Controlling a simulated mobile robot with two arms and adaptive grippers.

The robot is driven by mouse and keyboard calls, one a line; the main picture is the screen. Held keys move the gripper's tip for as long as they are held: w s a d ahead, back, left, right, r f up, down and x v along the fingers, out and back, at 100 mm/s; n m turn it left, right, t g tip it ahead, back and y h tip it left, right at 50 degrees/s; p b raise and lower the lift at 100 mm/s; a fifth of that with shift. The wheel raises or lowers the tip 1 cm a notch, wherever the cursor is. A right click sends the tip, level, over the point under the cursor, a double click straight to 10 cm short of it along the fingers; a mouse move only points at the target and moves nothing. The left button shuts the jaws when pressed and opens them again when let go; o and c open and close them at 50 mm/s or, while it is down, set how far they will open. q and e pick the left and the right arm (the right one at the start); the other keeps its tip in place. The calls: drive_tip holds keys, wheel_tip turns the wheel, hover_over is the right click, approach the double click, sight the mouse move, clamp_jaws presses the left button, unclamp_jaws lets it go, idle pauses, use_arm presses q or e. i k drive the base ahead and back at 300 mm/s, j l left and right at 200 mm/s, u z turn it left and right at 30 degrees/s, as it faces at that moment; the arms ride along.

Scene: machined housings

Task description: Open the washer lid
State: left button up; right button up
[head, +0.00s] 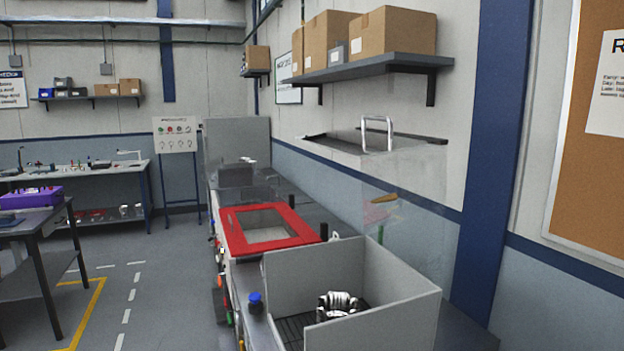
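A machine with a red rectangular frame (236,236) around an opening stands on the long bench at centre; I take it to be the washer. The opening shows a pale interior. Behind it and to the right is a see-through box-like cover (415,185) with a grey top and a metal bar handle (377,130) standing up from it. It looks like the lid, but its clear walls make its hinge and exact position hard to tell. Neither of my grippers is in view, and nothing is seen touching the handle.
An open grey bin (395,300) with metal parts (340,305) stands in front of the red frame. A blue-capped bottle (255,302) is at its left. A shelf (365,66) with cardboard boxes hangs above the handle. The floor (170,290) at left is clear.

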sight(237, 242)
drive_tip(key=i+j+z, duration=0.1)
drive_tip(key=i+j, duration=0.2)
drive_tip(key=i+j+z, duration=0.15)
drive_tip(key=i+j, duration=0.15)
drive_tip(key=i+j+z, duration=0.1)
drive_tip(key=i+j, duration=0.15)
drive_tip(key=j, duration=0.25)
drive_tip(key=i+j+z, duration=0.15)
drive_tip(key=j, duration=0.25)
drive_tip(key=i, duration=0.1)
